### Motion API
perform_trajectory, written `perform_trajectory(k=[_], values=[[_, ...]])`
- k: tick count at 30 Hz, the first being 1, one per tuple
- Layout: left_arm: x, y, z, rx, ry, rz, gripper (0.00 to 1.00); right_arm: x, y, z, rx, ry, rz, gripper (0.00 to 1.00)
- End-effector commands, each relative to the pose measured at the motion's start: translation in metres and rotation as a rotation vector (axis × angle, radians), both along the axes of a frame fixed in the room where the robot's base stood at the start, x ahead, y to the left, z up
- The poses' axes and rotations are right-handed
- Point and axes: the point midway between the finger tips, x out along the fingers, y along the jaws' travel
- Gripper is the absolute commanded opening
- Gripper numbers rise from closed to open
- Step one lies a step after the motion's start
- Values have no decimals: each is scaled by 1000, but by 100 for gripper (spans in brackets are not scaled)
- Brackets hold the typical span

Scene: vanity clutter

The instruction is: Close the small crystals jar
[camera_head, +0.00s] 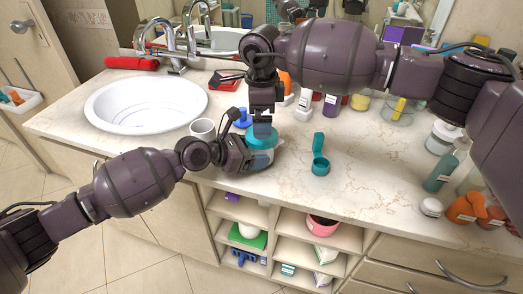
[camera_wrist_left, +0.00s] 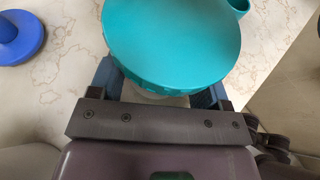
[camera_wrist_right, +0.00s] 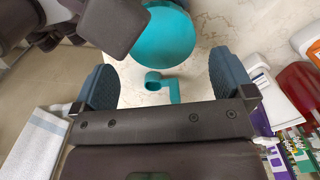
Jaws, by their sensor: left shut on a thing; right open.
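The crystals jar (camera_head: 262,158) stands on the counter near its front edge, with a round teal lid (camera_head: 262,136) on top. The lid also shows in the left wrist view (camera_wrist_left: 172,38) and in the right wrist view (camera_wrist_right: 165,38). My left gripper (camera_head: 258,156) is shut on the jar's body below the lid, from the front left. My right gripper (camera_head: 263,128) is open above the lid, pointing down. In the right wrist view its two fingers (camera_wrist_right: 163,88) are wide apart with nothing between them. I cannot tell whether the lid is fully seated.
A small teal open container (camera_head: 320,165) stands right of the jar. A white cup (camera_head: 203,130) and a blue object (camera_head: 242,118) stand left of it. The sink (camera_head: 145,103) is at the left. Bottles and jars (camera_head: 441,170) crowd the right side. Counter around the teal container is clear.

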Motion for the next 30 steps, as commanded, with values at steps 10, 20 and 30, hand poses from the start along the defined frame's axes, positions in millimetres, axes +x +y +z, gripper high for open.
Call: perform_trajectory(k=[10,20,30], values=[[0,0,0,0,0,0,4,0,0,33,0,-1,52,100],[0,0,0,0,0,0,4,0,0,31,0,0,52,100],[0,0,0,0,0,0,4,-1,0,-10,0,2,52,100]])
